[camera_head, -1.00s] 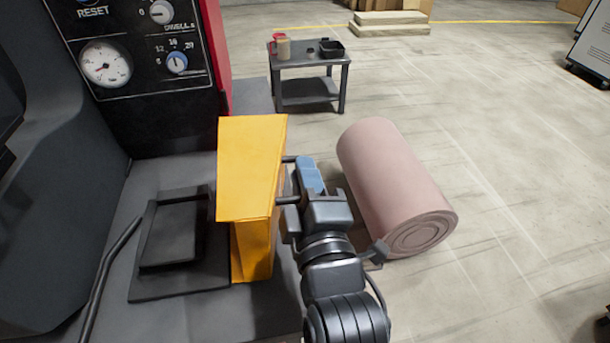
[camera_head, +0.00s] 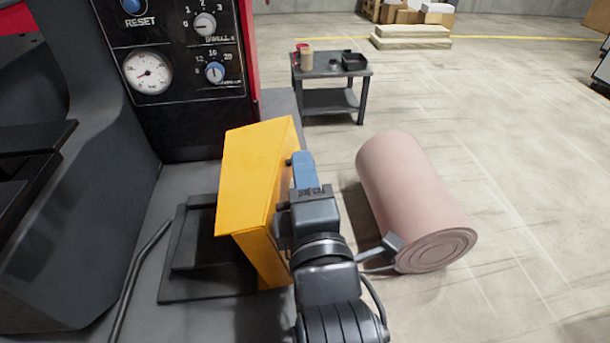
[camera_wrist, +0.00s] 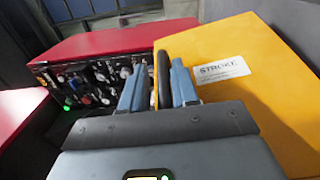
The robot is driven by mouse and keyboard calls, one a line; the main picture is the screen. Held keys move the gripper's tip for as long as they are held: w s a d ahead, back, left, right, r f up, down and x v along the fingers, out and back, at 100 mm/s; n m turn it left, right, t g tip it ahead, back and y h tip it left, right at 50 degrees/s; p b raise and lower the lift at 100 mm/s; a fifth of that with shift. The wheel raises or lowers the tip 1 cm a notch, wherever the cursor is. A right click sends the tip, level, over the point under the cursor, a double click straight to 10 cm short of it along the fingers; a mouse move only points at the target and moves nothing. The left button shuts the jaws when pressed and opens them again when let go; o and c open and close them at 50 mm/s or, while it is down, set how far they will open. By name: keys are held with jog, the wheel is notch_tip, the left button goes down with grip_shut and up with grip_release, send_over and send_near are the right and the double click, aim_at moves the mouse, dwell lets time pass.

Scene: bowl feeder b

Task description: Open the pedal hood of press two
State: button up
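The yellow hood (camera_head: 255,175) stands on the dark press bed beside and partly over the black pedal plate (camera_head: 185,265). It looks tilted to the left. In the wrist view the hood (camera_wrist: 235,100) fills the right side and carries a white STROKE label. My gripper (camera_head: 302,165) is at the hood's right side. In the wrist view my gripper's blue fingers (camera_wrist: 158,85) are apart, with a black handle bar (camera_wrist: 163,78) between them. The bar is close to the right finger, with a gap to the left one. The bar's ends are mostly hidden.
A black control panel (camera_head: 185,110) with gauge and knobs stands behind the hood. A bent dark rod (camera_head: 140,270) is left of the pedal plate. A pink roll (camera_head: 415,200) lies on the floor right of my arm. A small grey table (camera_head: 333,75) stands farther back.

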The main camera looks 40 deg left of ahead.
jog(key=shift+o, duration=0.6)
jog(key=shift+s, duration=0.1)
jog(key=shift+s+d+f, duration=0.1)
jog(key=shift+s+d, duration=0.05)
jog(key=shift+d, duration=0.15)
jog(key=b+v, duration=0.1)
jog(key=v, duration=0.6)
jog(key=shift+d, duration=0.1)
jog(key=v, duration=0.9)
jog(key=shift+b, duration=0.4)
dwell(0.6)
